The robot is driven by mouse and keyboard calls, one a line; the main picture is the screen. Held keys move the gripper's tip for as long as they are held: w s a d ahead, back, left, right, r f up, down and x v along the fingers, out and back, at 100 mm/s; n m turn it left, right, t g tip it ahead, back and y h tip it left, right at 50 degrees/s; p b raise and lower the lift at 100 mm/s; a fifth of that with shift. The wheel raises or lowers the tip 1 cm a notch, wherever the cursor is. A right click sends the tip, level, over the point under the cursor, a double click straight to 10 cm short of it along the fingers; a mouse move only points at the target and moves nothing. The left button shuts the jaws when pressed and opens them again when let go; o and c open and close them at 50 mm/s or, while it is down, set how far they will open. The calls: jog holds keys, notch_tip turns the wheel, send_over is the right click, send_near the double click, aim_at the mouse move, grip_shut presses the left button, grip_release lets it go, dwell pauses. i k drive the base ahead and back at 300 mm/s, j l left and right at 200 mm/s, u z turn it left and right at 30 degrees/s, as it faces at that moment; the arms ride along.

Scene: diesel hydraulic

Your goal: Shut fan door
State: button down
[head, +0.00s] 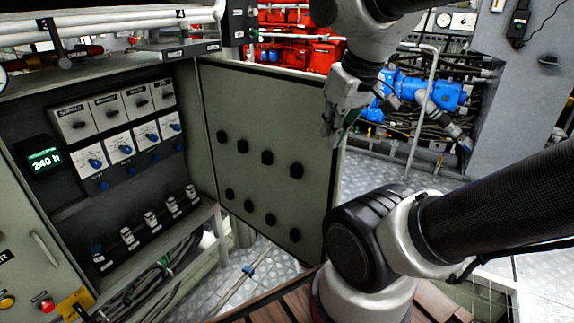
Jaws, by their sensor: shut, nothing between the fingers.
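The fan door (227,140) is a grey-green panel in the middle of the head view. It stands wide open, hinged at its left edge to the control cabinet (75,195). Two rows of black knobs run across its visible face. My gripper (336,128) is shut and empty at the door's upper right, near its free edge. It overlaps that edge in the picture; I cannot tell whether it touches the door. My own arm hides the door's lower right corner.
The open cabinet shows switches, blue knobs and a lit display (44,160). A cable bundle (165,275) hangs below it. Behind the door are red machinery (300,50), a blue motor (425,92) and a grey handrail (422,110). Bare metal floor (370,178) shows right of the door.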

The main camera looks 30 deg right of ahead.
aim_at(274, 171)
jog(key=k+l+u, duration=0.15)
jog(key=l, duration=0.25)
jog(key=k+l+u, duration=0.2)
jog(key=l, duration=0.2)
jog(key=k+l+u, duration=0.15)
jog(key=l, duration=0.2)
jog(key=k+l+u, duration=0.15)
jog(key=l, duration=0.2)
jog(key=l+u, duration=0.2)
jog(key=l, duration=0.5)
jog(key=l+u, duration=0.2)
jog(key=l, duration=0.5)
jog(key=l+u, duration=0.2)
jog(key=l, duration=0.5)
jog(key=k+l+u, duration=0.2)
jog(key=l, duration=0.45)
jog(key=k, duration=0.15)
jog(key=i+j+u, duration=0.1)
jog(key=i+j, duration=0.05)
